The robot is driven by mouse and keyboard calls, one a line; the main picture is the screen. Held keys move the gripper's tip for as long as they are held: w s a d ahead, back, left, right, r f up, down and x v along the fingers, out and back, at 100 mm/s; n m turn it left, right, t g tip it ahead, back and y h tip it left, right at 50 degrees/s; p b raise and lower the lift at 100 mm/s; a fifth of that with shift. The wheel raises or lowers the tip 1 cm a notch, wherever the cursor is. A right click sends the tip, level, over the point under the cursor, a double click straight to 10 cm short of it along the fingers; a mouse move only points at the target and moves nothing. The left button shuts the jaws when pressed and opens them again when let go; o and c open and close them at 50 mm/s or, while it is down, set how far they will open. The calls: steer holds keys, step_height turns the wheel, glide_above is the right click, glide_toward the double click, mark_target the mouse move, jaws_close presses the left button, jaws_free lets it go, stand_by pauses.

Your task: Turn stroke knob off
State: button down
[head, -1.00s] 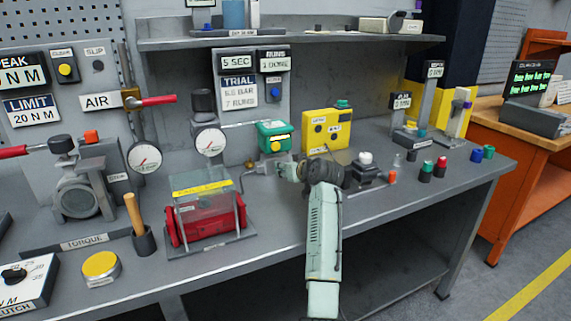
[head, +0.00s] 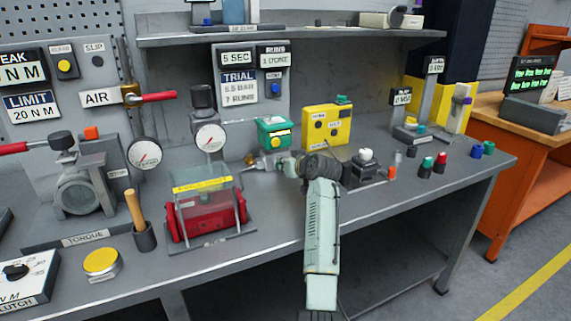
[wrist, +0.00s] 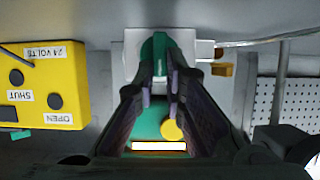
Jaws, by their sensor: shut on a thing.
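A green actuator box (head: 275,131) with a yellow round piece (head: 276,142) on its front stands at the back of the bench. It also shows in the wrist view (wrist: 146,128), upside down, with a white strip label. My gripper (wrist: 160,80) is at the lower front of this box, its dark fingers closed in around a narrow green piece (wrist: 155,52). The fingers hide most of that piece, and I cannot read a stroke label on it. In the head view my arm hides most of the gripper (head: 282,166).
A yellow box (head: 327,125) stands right of the actuator; the wrist view reads 24 VOLTS, SHUT and OPEN on it. A pressure gauge (head: 210,138) and a red cylinder under a clear guard (head: 206,215) are to the left. A black-and-white switch block (head: 364,165) is close on the right.

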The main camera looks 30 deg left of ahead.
stand_by(0.4)
steer(key=m, duration=0.1)
steer(key=m+g+y, duration=0.1)
steer(key=w+m+g+b, duration=0.1)
steer(key=shift+d+f+m+y, duration=0.15)
steer(key=shift+d+m+y, duration=0.15)
steer(key=shift+d+m, duration=0.1)
steer(key=m, duration=0.1)
steer(key=y, duration=0.1)
steer(key=m+g+b, duration=0.1)
steer(key=shift+w+d+f+m+y, duration=0.15)
steer(key=shift+w+f+m+y, duration=0.1)
steer(key=shift+f+m+y, duration=0.05)
steer(key=shift+w+d+f+m+g+y+b, duration=0.15)
steer(key=shift+m+y+b, duration=0.25)
steer(key=shift+m, duration=0.35)
steer(key=shift+f+m+g+y+b, duration=0.15)
steer(key=shift+m+y+b, duration=0.25)
steer(key=shift+m, duration=0.35)
steer(key=c, duration=1.7)
jaws_free()
steer(key=shift+o, duration=0.2)
steer(key=shift+d, duration=0.1)
steer(key=v, duration=1.2)
